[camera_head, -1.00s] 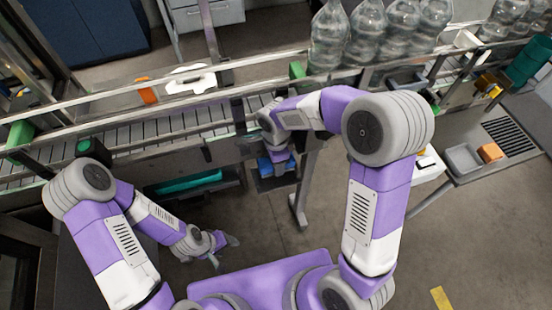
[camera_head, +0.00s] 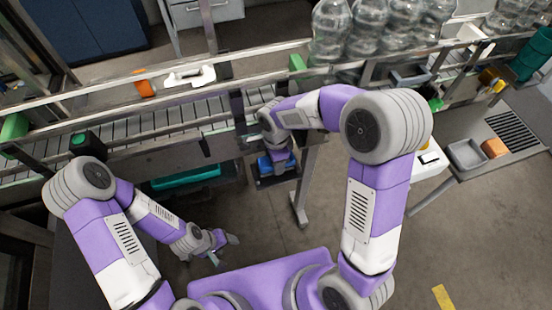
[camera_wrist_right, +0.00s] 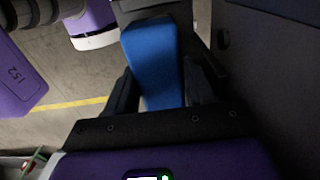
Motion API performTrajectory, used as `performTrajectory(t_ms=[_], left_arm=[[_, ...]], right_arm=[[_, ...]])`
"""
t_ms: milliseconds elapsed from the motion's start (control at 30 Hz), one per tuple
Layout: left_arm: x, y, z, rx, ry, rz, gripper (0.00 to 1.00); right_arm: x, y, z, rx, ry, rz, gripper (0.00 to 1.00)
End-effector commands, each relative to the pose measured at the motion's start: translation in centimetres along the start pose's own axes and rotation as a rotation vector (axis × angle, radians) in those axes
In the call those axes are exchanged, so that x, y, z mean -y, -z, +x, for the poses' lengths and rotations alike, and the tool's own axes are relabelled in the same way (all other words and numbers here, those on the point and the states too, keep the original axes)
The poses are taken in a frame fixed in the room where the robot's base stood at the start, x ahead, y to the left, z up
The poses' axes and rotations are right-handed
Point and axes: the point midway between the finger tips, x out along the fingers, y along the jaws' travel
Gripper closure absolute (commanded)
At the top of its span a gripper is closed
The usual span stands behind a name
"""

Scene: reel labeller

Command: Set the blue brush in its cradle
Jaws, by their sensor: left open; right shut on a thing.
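The blue brush (camera_wrist_right: 152,62) is held between the dark fingers of my right gripper (camera_wrist_right: 161,88) in the right wrist view. In the head view, blue (camera_head: 267,165) shows just below my right gripper (camera_head: 279,157), at the near side of the conveyor. A dark holder (camera_head: 275,181) shows under the blue; it looks like the cradle. My wrist hides much of it, and I cannot tell whether the brush touches it. My left gripper (camera_head: 227,248) is open and empty, low over the floor at the lower left.
The railed conveyor (camera_head: 180,115) crosses the view, with a white handled item (camera_head: 190,77) and an orange block (camera_head: 144,87) near its far rail. Clear bottles (camera_head: 370,32) stand at the back. A side table (camera_head: 480,160) holds a grey tray (camera_head: 466,154).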

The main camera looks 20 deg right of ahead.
Motion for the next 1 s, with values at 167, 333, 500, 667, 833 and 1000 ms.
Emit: performTrajectory(t_ms=[167,333,500,667,833,1000], left_arm=[[0.3,0.0,0.8,0.0,0.0,0.0,0.38],[0.5,0.1,1.3,0.0,0.0,0.0,0.38],[0.6,0.1,1.7,0.0,0.0,0.0,0.38],[0.6,0.1,1.6,0.0,0.0,0.0,0.38],[0.6,0.1,1.6,0.0,0.0,0.0,0.38],[0.6,0.1,1.6,0.0,0.0,0.0,0.38]], right_arm=[[0.0,0.0,0.9,0.0,0.0,0.0,0.82],[0.0,0.0,1.6,0.0,0.0,0.0,0.82],[0.0,0.0,2.0,0.0,0.001,0.0,0.82],[0.0,0.0,1.9,0.0,0.001,0.0,0.82],[0.0,0.0,1.9,0.0,0.001,0.0,0.31],[0.0,0.0,1.9,0.0,0.0,0.0,0.17]])
